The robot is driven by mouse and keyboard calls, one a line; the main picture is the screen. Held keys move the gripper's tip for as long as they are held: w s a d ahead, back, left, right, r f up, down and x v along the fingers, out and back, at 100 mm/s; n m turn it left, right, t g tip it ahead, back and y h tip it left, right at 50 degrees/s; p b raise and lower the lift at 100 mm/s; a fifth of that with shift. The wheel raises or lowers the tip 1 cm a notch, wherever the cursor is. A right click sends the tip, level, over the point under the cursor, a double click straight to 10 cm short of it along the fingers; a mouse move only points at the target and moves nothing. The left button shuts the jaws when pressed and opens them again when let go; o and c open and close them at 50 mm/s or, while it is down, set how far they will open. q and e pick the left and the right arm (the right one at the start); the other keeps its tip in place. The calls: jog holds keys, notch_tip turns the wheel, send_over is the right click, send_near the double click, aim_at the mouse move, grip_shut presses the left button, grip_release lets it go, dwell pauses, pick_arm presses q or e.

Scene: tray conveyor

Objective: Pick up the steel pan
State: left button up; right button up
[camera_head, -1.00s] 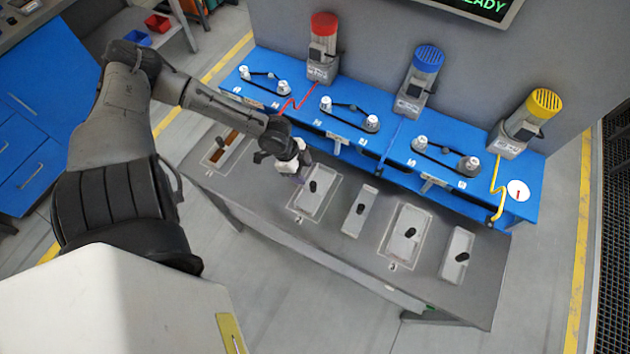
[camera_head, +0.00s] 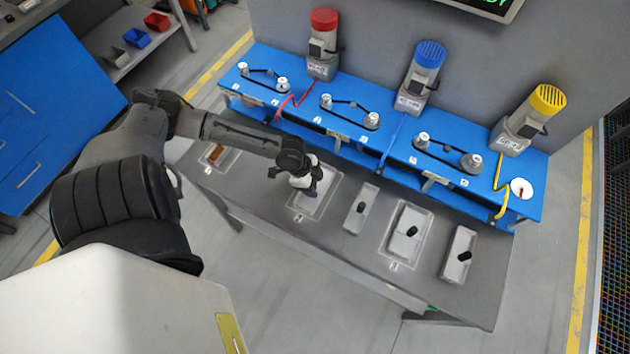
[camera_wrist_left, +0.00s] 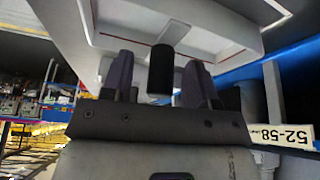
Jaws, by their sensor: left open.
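The fingers are apart from the knob, with a gap on both sides. My right gripper is not in view.
Other pans are to the right: a narrow one (camera_head: 366,200), one in a marked area (camera_head: 411,219) and one at the right end (camera_head: 463,245). A blue bench (camera_head: 389,132) with belts and red, blue and yellow-topped motors runs behind the table.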

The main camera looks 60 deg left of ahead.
pick_arm(q)
jog(key=shift+c, duration=0.5)
grip_shut()
